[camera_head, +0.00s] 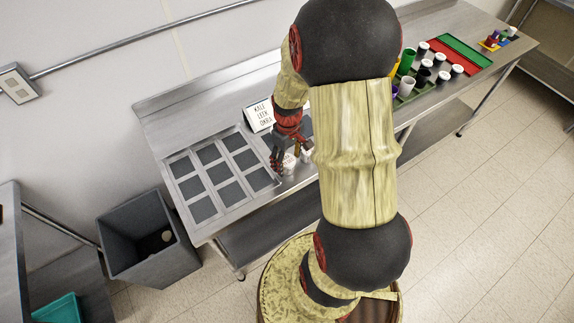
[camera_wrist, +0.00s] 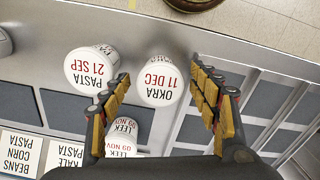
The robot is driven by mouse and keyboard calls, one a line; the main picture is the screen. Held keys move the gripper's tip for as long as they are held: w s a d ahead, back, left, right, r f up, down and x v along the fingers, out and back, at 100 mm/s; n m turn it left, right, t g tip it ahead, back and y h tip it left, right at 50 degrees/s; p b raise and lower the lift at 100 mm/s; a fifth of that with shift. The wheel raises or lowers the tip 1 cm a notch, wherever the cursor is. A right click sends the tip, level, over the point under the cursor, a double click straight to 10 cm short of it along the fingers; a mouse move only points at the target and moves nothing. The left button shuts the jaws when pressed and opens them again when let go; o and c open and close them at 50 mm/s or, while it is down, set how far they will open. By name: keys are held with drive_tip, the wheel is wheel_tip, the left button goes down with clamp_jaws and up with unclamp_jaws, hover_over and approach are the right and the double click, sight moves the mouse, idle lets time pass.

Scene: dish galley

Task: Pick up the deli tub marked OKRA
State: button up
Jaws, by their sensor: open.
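The deli tub marked OKRA 11 DEC (camera_wrist: 160,82) is white, and its lid faces the camera in the wrist view. My gripper (camera_wrist: 160,76) is open, with one finger on each side of this tub and a visible gap to each. In the head view my gripper (camera_head: 291,152) is low over the steel counter, beside white tubs whose labels are too small to read. A similar tub marked PASTA 21 SEP (camera_wrist: 92,69) stands close to the left of the OKRA tub, near the left finger.
A grey sectioned rack (camera_head: 236,163) lies left of my gripper on the counter. A card reading KALE, LEEK, OKRA (camera_head: 260,115) stands behind it. A dark bin (camera_head: 150,240) is on the floor at left. Cups, jars and a red mat (camera_head: 455,62) occupy the counter's right part.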

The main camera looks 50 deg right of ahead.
drive_tip(key=shift+f, duration=0.45)
drive_tip(key=shift+c, duration=0.6)
drive_tip(key=c, duration=1.1)
drive_tip(key=shift+r, duration=0.15)
